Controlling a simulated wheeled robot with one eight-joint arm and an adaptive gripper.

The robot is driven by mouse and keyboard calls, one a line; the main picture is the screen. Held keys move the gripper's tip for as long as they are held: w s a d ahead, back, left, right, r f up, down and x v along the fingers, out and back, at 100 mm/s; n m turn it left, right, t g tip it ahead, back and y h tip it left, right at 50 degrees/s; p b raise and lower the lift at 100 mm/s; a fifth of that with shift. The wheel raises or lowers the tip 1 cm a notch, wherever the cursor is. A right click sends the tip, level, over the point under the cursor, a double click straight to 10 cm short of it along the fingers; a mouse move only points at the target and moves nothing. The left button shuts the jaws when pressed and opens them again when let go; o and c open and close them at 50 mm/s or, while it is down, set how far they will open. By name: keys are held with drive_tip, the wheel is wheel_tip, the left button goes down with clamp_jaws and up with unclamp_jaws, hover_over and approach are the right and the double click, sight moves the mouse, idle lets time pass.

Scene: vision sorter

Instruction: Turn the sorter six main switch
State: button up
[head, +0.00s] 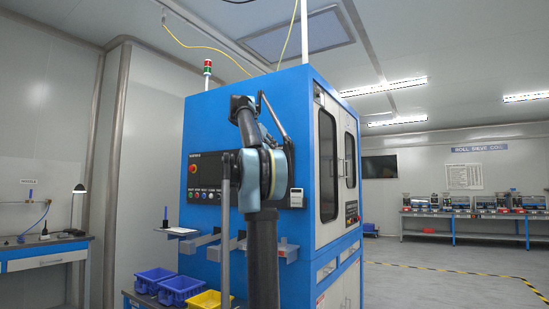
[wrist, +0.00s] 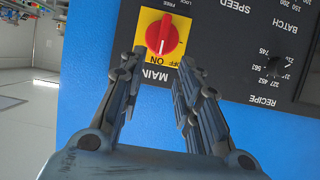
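The main switch (wrist: 162,33) is a red rotary knob on a yellow plate, marked MAIN with ON and OFF, in the wrist view at the top. The knob's white mark points toward ON. My gripper (wrist: 162,68) is open and empty, with its two fingers below the knob in the picture and the knob roughly between their lines. I cannot tell whether the tips touch the panel. In the head view the blue sorter cabinet (head: 240,105) stands in front of me. My arm covers much of its control panel, and my gripper cannot be made out there.
The black panel (wrist: 240,45) also carries speed, batch and recipe dials. Blue bins (head: 180,288) and a yellow bin (head: 208,301) sit low in front of the cabinet. A bench (head: 45,250) stands at the left. The floor at the right is open.

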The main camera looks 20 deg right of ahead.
drive_tip(key=x, duration=0.7)
drive_tip(key=shift+w, duration=0.1)
